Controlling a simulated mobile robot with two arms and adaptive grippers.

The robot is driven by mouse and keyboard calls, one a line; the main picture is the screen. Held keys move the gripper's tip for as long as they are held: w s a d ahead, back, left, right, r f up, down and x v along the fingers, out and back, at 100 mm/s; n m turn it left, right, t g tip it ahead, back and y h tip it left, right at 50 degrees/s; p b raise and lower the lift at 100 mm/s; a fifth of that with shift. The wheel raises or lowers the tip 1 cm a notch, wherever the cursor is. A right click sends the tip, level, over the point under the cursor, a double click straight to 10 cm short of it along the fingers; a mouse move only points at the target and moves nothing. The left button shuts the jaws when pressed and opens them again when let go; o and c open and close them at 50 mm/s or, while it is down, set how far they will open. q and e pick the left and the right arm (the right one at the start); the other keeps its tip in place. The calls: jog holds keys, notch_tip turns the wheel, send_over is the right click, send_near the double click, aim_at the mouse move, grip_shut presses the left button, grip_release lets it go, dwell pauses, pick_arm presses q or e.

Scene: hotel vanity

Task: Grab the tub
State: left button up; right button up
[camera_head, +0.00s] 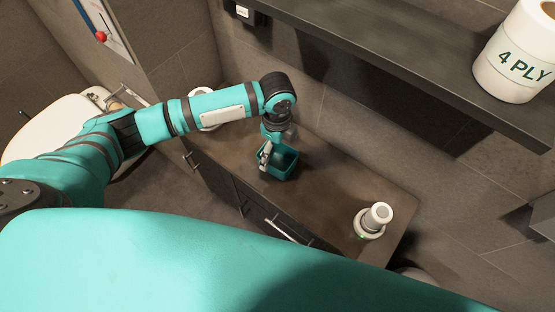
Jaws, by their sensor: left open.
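The tub (289,171) is a small open teal container on the brown vanity top (325,194), near its middle. My left gripper (264,166) reaches down from the end of my teal left arm at the tub's left side. Its jaws are open and small in the picture. I cannot tell whether a finger is inside the tub or touching its wall. The wrist hides part of the tub's far rim. My right gripper does not show.
A white and grey cylindrical item (374,219) stands at the vanity's right end. A white round item (203,95) is partly behind my left arm. A dark shelf (400,60) with a "4 PLY" roll (513,62) hangs above. A white toilet (50,126) is at far left.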

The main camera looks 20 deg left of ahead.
aim_at(277, 165)
pick_arm(q)
notch_tip(277, 165, down, 4)
jog(key=shift+s+d+r, duration=0.1)
jog(key=shift+s+r, duration=0.05)
jog(key=shift+r, duration=0.05)
jog(key=c, duration=1.1)
jog(key=shift+c, duration=0.4)
jog(key=shift+r, duration=0.2)
